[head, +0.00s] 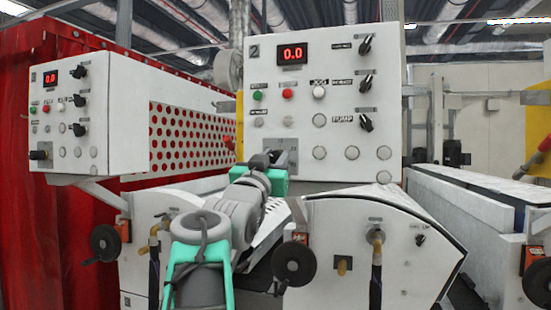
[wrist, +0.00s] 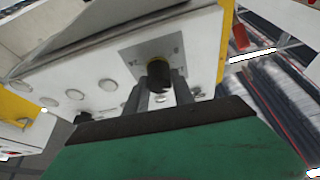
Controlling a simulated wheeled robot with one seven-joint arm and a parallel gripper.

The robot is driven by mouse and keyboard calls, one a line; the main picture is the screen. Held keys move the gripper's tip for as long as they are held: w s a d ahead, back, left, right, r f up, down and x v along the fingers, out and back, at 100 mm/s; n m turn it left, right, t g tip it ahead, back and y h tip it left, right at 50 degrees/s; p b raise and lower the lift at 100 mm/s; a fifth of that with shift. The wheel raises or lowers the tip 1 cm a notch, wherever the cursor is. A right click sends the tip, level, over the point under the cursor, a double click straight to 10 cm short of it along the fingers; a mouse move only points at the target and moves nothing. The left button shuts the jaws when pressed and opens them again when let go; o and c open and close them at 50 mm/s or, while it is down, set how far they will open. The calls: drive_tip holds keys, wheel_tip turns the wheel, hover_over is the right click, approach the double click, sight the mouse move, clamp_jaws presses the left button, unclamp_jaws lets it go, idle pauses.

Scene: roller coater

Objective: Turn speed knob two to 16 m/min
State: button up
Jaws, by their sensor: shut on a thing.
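The control panel marked 2 (head: 345,70) stands ahead in the head view, and its red display (head: 293,53) reads 0.0. A grey plate (head: 290,146) sits at the panel's lower left; the plate also shows in the wrist view (wrist: 180,48). The black speed knob (wrist: 158,72) sticks out from this plate. My gripper (head: 268,160) reaches the plate from the front, and its fingers (wrist: 161,92) stand on either side of the knob, shut on it. In the head view my gripper hides the knob, and its pointer setting cannot be read.
Panel 2 also carries black rotary switches (head: 366,84) at its right, a green button (head: 257,95) and a red button (head: 287,93). A similar panel (head: 75,110) with a 0.0 display stands at the left. Handwheels (head: 294,263) and the machine housing (head: 350,225) lie below.

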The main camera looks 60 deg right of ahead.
clamp_jaws()
drive_tip(key=shift+f+m+b, duration=0.1)
drive_tip(key=shift+m+b, duration=0.2)
drive_tip(key=shift+w+f+m+g+b, duration=0.1)
drive_tip(key=shift+m+g+b, duration=0.3)
drive_tip(key=shift+m+b, duration=0.2)
drive_tip(key=m+g+b, duration=0.1)
drive_tip(key=m+g, duration=0.1)
drive_tip(key=m, duration=0.1)
drive_tip(key=shift+b, duration=0.3)
drive_tip(key=m+g, duration=0.1)
drive_tip(key=m, duration=0.1)
drive_tip(key=m+g+y, duration=0.1)
drive_tip(key=m, duration=0.2)
drive_tip(key=shift+w+d, duration=0.1)
drive_tip(key=shift+m+g+y+p, duration=0.25)
drive_tip(key=shift+m+g+y, duration=0.2)
drive_tip(key=shift+m, duration=1)
drive_tip(key=shift+m+g+y+p, duration=0.25)
drive_tip(key=shift+m+g+y, duration=0.15)
drive_tip(key=shift+m, duration=1.05)
